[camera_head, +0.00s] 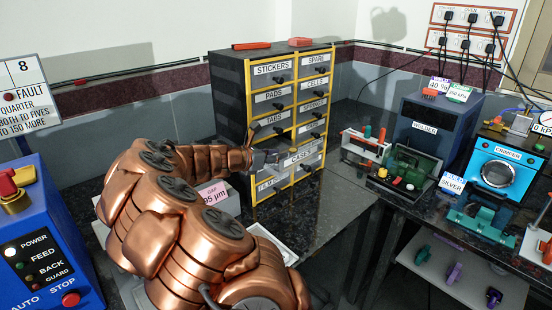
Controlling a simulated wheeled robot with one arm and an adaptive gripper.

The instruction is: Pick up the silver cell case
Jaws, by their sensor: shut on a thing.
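My gripper (266,158) is at the front of the drawer cabinet (229,100), beside the label reading CASES (302,154). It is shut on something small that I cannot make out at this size. I cannot pick out the silver cell case for certain. My copper-coloured arm reaches in from the lower middle and hides part of the cabinet's lower left drawers.
A blue machine (40,230) is at the left edge. On the right bench stand a dark blue holder machine (432,130), a green fixture (408,172) and a light blue crimper (497,172).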

